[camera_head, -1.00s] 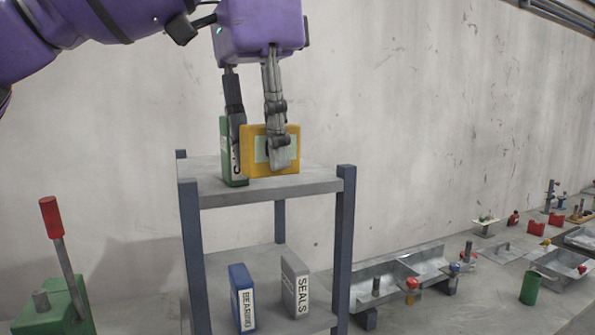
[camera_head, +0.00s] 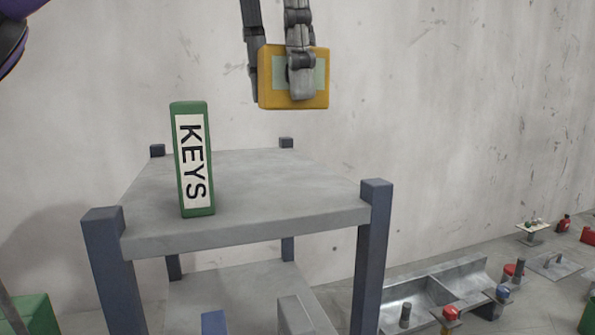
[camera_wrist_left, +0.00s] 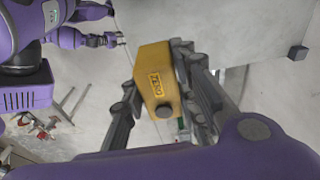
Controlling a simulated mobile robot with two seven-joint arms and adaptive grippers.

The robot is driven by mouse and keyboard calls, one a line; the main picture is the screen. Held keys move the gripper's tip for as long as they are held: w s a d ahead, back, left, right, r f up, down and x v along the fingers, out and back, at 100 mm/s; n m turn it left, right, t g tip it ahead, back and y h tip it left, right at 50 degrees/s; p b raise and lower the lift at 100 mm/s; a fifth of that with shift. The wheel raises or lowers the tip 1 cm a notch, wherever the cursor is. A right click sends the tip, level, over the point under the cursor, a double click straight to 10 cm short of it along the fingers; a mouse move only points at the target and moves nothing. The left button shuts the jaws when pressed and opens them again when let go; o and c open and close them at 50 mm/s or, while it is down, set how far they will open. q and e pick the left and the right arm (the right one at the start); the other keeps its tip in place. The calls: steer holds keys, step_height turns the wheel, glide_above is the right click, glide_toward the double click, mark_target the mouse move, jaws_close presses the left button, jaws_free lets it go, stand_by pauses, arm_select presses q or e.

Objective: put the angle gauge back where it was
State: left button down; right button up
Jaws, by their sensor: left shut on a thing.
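The angle gauge is a yellow box (camera_head: 267,78) with a pale green display panel. My left gripper (camera_head: 279,93) is shut on it, one finger across its front face and the other at its left behind. It hangs in the air above the back of the shelf's top board (camera_head: 270,195), clear of it. In the left wrist view the gauge (camera_wrist_left: 152,65) sits between the fingers, with a small dark-lettered label and a black knob showing. My right gripper (camera_wrist_left: 117,40) is small in that view, and its jaws are hard to make out.
A green box marked KEYS (camera_head: 193,160) stands upright on the left of the top board. The rest of the board is bare. Blue-grey corner posts (camera_head: 374,240) rise slightly above it. A metal tray (camera_head: 430,290) and small parts lie lower right.

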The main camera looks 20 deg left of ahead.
arm_select(q)
glide_above(293, 196)
steer(key=f, duration=0.4)
steer(key=shift+s+a+f, duration=0.2)
steer(key=shift+s+f, duration=0.05)
steer(key=shift+w+f, duration=0.25)
steer(key=shift+f, duration=0.3)
step_height(293, 196, down, 2)
steer(key=shift+s, duration=0.15)
steer(key=shift+f, duration=0.6)
arm_select(e)
steer(key=shift+s+d+f, duration=0.1)
steer(key=shift+s, duration=0.45)
steer(key=shift+s, duration=0.1)
arm_select(q)
steer(key=c, duration=1.4)
jaws_free()
steer(key=shift+f, duration=0.15)
arm_select(e)
steer(key=shift+f, duration=0.1)
